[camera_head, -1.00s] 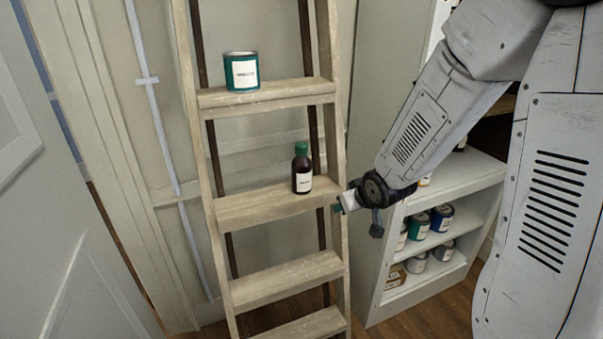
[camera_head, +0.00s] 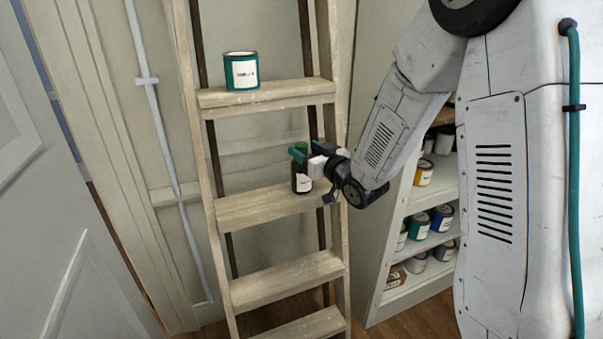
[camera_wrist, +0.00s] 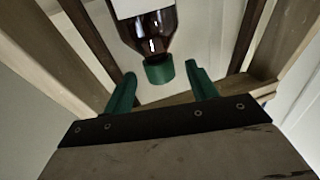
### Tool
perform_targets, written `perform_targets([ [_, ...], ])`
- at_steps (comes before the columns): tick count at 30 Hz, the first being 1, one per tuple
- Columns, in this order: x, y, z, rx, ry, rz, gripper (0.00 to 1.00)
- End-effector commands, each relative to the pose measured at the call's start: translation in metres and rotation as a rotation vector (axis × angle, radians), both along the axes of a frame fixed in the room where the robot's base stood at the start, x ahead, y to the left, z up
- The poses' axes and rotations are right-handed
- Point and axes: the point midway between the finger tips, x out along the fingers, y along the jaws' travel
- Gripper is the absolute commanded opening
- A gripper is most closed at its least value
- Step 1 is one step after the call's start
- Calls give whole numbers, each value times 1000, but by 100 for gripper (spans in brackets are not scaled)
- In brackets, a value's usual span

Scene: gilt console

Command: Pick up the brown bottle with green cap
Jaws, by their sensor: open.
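The brown bottle (camera_head: 301,182) with a green cap and white label stands upright on a wooden ladder step (camera_head: 245,210). My gripper (camera_head: 306,150) is open at the bottle's upper part, coming from the right, and partly hides the cap and neck. In the wrist view the bottle (camera_wrist: 152,35) appears upside down, its green cap (camera_wrist: 159,70) between the two green fingertips of my gripper (camera_wrist: 160,72). Gaps show on both sides of the cap, so neither finger seems to touch it.
A teal can (camera_head: 241,72) stands on the ladder step above. The ladder's right rail (camera_head: 335,110) is close to my gripper. A white shelf unit (camera_head: 400,290) with several paint cans is at the right. The steps below the bottle are bare.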

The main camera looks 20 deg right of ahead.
Motion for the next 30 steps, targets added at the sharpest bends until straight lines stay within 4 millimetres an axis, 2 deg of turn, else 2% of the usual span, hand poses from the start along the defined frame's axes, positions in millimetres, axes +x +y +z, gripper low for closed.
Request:
perform_targets([
  [3,16,6,0,0,1,1,57],
  [6,23,9,0,0,1,1,57],
  [13,25,9,0,0,1,-1,57],
  [14,25,9,0,0,1,-1,55],
  [18,25,9,0,0,1,-1,16],
  [20,25,9,0,0,1,-1,0],
  [30,25,9,1,-1,-1,-1,0],
])
